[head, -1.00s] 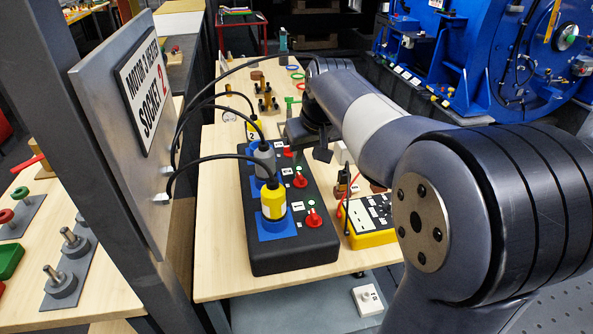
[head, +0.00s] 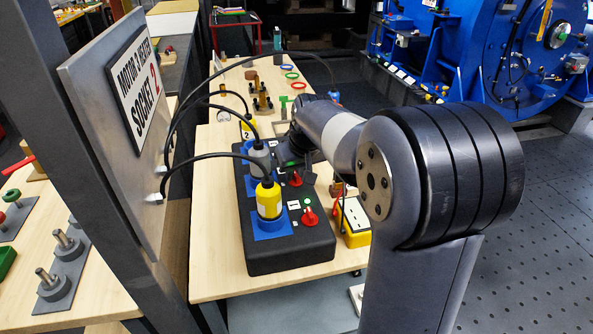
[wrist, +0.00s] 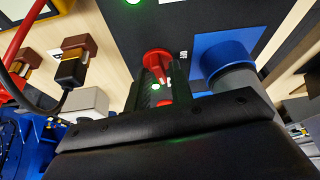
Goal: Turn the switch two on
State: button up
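The black switch box (head: 290,255) lies on the wooden bench with a row of red rotary switches. The near switch (head: 309,217) is beside label 1. The second red switch (head: 296,180) is farther along, level with the grey plug (head: 261,160); its label is too small to read. In the wrist view a red switch (wrist: 157,58) stands beside the grey plug (wrist: 237,85) in a blue socket. My gripper (wrist: 161,80) is low over the box, its dark fingers apart on either side of this switch. Contact is unclear. Green lamps glow near the switches.
A yellow plug (head: 268,200) stands in the nearest blue socket, with black cables arching to the panel marked socket 2 (head: 138,90). A yellow box (head: 356,238) stands right of the switch box. Several small parts lie behind. A blue motor (head: 480,60) stands beyond.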

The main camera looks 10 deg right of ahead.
grip_shut()
jog(key=shift+a+m+h+p, duration=0.1)
jog(key=shift+m+h+p, duration=0.35)
jog(key=shift+m, duration=0.55)
jog(key=shift+o, duration=1.3)
grip_release()
jog(key=shift+r, duration=0.1)
